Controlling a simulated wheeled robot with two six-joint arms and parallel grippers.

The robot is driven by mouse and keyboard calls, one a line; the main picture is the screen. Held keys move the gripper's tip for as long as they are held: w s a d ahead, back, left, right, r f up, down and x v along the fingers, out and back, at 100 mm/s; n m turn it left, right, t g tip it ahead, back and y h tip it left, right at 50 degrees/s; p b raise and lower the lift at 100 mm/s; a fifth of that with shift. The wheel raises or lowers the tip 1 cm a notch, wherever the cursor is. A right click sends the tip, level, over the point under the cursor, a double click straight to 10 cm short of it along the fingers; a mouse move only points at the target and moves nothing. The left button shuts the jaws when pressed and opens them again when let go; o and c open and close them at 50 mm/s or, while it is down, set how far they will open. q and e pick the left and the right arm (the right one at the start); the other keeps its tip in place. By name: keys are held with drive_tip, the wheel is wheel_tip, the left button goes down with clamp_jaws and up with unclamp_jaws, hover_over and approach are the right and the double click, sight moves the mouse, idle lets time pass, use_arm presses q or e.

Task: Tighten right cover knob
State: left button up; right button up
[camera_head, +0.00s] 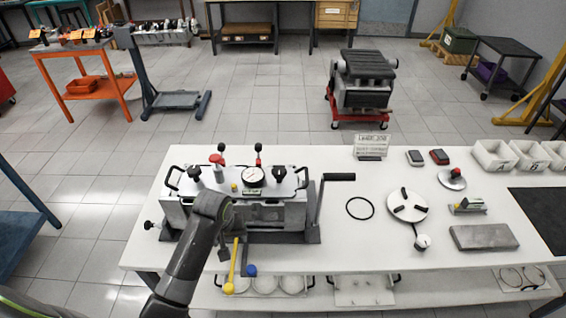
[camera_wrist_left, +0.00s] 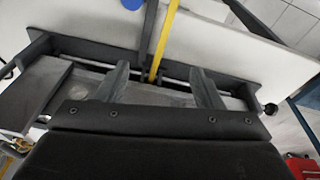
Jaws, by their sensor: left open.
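The engine block (camera_head: 270,215) stands on the white bench with its cover on top. A black knob (camera_head: 279,172) sits at the right of the cover, and another black knob (camera_head: 194,173) at the left. My left gripper (camera_head: 224,243) is low at the front of the block, partly hidden behind my arm. In the left wrist view its two fingers (camera_wrist_left: 160,75) are spread and empty. The yellow handle (camera_wrist_left: 161,45) passes between and beyond them in that picture; I cannot tell whether they touch it. The right knob does not show there. My right gripper is not in view.
A dial gauge (camera_head: 252,176), red knob (camera_head: 216,160) and upright levers crowd the cover. A crank handle (camera_head: 337,177) sticks out to the right. A blue-ended tool (camera_head: 251,270) hangs at the bench front. A black ring (camera_head: 360,208) and round plate (camera_head: 407,205) lie farther right.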

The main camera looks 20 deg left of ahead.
use_arm(q)
drive_tip(key=w+d+r+n, duration=0.1)
drive_tip(key=w+r, duration=0.1)
drive_tip(key=w, duration=0.2)
drive_tip(key=w+d+r+n, duration=0.1)
drive_tip(key=w+r, duration=0.2)
drive_tip(key=w, duration=0.2)
drive_tip(key=w+d+r+n+g, duration=0.1)
drive_tip(key=w+r, duration=0.2)
drive_tip(key=w, duration=0.1)
drive_tip(key=shift+w, duration=0.3)
drive_tip(key=w+d+r+n, duration=0.2)
drive_tip(key=w+r, duration=0.4)
drive_tip(key=r, duration=0.3)
wheel_tip(320, 180, up, 6)
drive_tip(key=f+n+g+b, duration=0.1)
drive_tip(key=n+b, duration=0.1)
drive_tip(key=b, duration=0.1)
hover_over(279, 170)
wheel_tip(279, 170, down, 12)
drive_tip(key=p, duration=0.2)
drive_tip(key=shift+p, duration=0.35)
drive_tip(key=shift+f, duration=0.95)
drive_tip(key=c, duration=1)
